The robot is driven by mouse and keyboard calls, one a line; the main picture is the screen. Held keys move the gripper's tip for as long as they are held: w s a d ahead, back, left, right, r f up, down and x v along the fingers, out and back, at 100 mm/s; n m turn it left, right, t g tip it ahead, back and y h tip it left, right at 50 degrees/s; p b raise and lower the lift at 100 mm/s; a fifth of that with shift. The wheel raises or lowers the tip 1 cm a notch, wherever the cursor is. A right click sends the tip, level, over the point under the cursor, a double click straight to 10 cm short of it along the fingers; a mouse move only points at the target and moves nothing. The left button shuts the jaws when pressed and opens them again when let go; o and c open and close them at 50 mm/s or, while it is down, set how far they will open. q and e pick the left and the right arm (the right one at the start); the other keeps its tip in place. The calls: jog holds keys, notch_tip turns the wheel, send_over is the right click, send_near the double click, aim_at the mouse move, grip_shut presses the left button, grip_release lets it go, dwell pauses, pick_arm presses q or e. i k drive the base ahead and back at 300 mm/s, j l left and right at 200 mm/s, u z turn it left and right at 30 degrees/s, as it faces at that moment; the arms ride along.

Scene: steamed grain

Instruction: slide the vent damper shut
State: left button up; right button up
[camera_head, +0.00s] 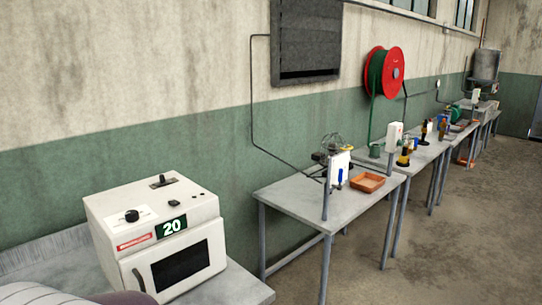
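A white box-shaped oven (155,235) stands on the grey bench at lower left, its dark-windowed door closed. On its top is a dark slot with a small raised tab (161,181), which looks like the vent damper slide. The tab sits about the middle of the slot; how far the vent is open is too small to tell. A black round knob (132,215) is on a white label near the top front edge. Neither of my grippers is in view.
The green and cream wall is close behind the oven. A metal table (310,205) with a shallow orange tray (368,182) stands to the right. A dark louvred panel (306,40) and a red hose reel (396,72) hang on the wall. Floor at right is clear.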

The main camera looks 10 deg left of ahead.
aim_at(161, 182)
jog(key=i+l+z, duration=0.2)
jog(key=i+z, duration=0.2)
jog(key=i, duration=0.35)
jog(key=i+z, duration=0.45)
jog(key=i, duration=0.25)
